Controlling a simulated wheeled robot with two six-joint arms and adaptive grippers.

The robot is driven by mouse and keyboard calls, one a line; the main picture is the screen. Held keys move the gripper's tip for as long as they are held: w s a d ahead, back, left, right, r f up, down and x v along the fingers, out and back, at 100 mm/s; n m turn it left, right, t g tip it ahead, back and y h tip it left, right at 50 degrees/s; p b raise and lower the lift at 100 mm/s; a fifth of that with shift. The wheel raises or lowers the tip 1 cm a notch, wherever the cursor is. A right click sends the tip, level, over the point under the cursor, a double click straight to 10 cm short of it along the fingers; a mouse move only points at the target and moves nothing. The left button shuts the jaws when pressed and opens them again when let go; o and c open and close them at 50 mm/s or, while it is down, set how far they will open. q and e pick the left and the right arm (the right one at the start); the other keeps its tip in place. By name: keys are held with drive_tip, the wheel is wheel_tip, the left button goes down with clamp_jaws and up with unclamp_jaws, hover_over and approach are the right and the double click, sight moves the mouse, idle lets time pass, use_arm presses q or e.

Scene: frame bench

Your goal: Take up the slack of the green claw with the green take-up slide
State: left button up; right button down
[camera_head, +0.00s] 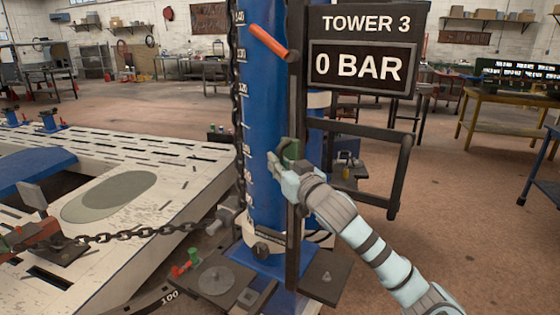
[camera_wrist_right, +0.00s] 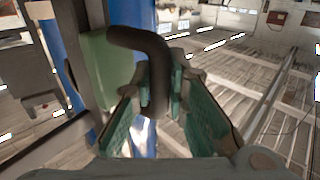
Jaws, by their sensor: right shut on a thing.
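The green take-up slide (camera_head: 292,150) is a small green block on the dark upright rail of the blue tower. In the right wrist view it is a pale green block (camera_wrist_right: 105,65) with a dark bent handle (camera_wrist_right: 145,42). My right gripper (camera_head: 284,165) is at the slide, and in the wrist view its teal-padded fingers (camera_wrist_right: 166,85) are shut on the handle. A chain (camera_head: 140,232) runs from near the tower foot left to a reddish clamp (camera_head: 35,235) on the bench. I cannot make out a green claw. My left gripper is not in view.
The blue tower (camera_head: 262,110) carries a scale, an orange lever (camera_head: 268,42) and a sign (camera_head: 360,66) reading "TOWER 3, 0 BAR". A dark bar frame (camera_head: 395,175) juts out right of the rail. The slotted frame bench (camera_head: 180,150) fills the left. Open floor lies right.

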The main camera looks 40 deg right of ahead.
drive_tip(key=c, duration=1.7)
unclamp_jaws()
drive_tip(key=shift+f, duration=0.45)
drive_tip(key=shift+o, duration=0.7)
drive_tip(key=shift+w+d, duration=0.15)
drive_tip(key=shift+w, duration=0.05)
drive_tip(key=shift+s+r, duration=0.1)
drive_tip(key=shift+s, duration=0.3)
drive_tip(key=s+a, duration=0.1)
drive_tip(key=s, duration=0.5)
drive_tip(key=shift+s+a, duration=0.25)
